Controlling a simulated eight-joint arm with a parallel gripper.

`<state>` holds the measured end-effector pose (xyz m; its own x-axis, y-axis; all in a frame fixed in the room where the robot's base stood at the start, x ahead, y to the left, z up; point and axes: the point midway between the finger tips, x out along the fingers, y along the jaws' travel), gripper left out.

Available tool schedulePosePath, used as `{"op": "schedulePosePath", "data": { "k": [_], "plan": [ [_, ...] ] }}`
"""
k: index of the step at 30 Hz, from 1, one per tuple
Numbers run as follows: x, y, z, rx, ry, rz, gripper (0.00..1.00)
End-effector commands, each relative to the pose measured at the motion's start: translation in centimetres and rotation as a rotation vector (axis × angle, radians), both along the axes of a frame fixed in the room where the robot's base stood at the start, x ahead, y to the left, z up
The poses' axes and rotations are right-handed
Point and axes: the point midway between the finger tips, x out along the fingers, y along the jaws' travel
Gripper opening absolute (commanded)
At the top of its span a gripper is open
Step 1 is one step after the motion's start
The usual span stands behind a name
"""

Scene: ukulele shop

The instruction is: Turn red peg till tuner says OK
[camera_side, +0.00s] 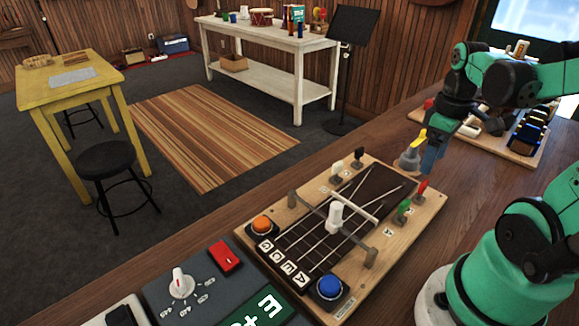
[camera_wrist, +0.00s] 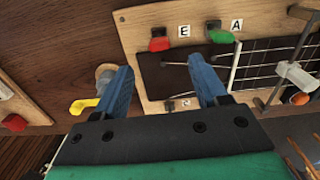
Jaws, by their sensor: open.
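The red peg (camera_side: 422,189) stands at the right edge of the wooden string board (camera_side: 408,232), beside the green peg (camera_side: 404,208). In the wrist view the red peg (camera_wrist: 160,41) is by the label E and the green peg (camera_wrist: 221,34) by the label A. My gripper (camera_side: 431,166) is open and empty, with blue fingers, just above and behind the red peg. In the wrist view my gripper (camera_wrist: 161,69) has the red peg beyond its fingertips, between them sideways; no touch shows.
A yellow-topped lever (camera_side: 413,145) is close left of my gripper. Black (camera_side: 358,156) and white (camera_side: 338,169) pegs stand on the far edge. A white upright piece (camera_side: 335,216), an orange button (camera_side: 262,225) and a blue button (camera_side: 329,287) are on the board. A tool rack (camera_side: 520,140) stands behind.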

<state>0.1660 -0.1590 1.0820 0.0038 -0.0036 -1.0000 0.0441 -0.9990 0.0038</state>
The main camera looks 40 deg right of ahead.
Motion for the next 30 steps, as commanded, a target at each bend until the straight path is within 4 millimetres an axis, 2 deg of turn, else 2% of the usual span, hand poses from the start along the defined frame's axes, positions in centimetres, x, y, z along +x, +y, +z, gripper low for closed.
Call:
{"op": "schedulePosePath", "data": {
  "k": [18,30],
  "plan": [
    [-0.1,-0.1,-5.1,0.004,0.004,0.002,0.66],
    [-0.1,-0.1,-5.6,0.004,0.004,0.002,0.66]
  ]
}}
